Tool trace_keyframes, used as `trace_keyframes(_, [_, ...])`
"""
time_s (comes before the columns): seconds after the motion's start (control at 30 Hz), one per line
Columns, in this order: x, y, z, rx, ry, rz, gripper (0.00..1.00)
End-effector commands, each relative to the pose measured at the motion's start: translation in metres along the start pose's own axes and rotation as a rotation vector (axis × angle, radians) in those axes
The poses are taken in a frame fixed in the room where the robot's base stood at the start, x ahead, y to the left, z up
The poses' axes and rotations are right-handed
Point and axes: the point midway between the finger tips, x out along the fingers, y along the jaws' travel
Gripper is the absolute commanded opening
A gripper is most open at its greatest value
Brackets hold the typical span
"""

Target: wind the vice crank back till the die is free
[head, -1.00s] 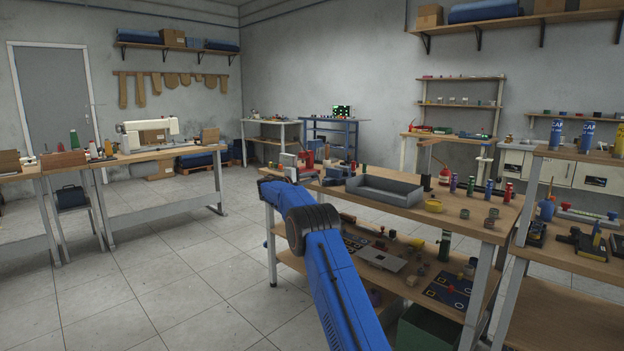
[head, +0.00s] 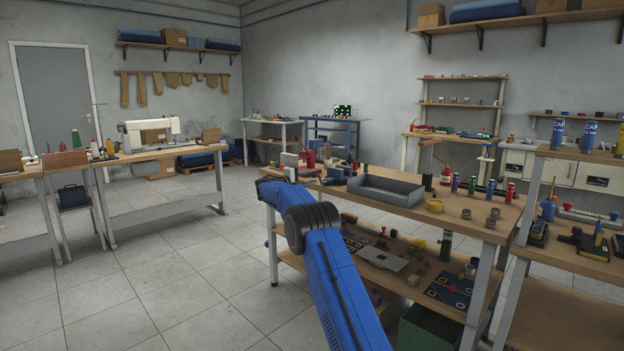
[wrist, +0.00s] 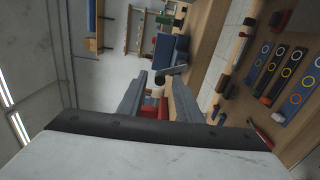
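My gripper (wrist: 157,94) shows in the wrist view with its two grey fingers spread and a gap between them. Beyond and between the fingertips is a short dark knob (wrist: 159,77) with a grey bar (wrist: 174,70) beside it, which looks like the crank. A blue block (wrist: 165,52) behind it may be part of the vice. In the head view a grey vice-like block (head: 289,166) stands at the bench's far left end, beyond my blue arm, and my gripper is hidden there. I cannot make out the die. I cannot tell whether the fingers touch the crank.
A red object (wrist: 153,108) lies between the fingers' bases in the wrist view. On the bench (head: 405,203), a grey tray (head: 385,191) sits right of the vice, with several small bottles and cups farther right. Open floor (head: 180,260) lies left of the bench.

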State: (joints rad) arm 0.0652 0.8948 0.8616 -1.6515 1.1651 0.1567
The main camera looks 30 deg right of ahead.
Motion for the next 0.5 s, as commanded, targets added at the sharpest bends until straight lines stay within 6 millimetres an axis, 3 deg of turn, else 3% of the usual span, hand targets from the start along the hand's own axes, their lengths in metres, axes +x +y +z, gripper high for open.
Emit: trace_keyframes(0.5, [-0.101,-0.001,-0.001,-0.002,0.003,0.000,0.32])
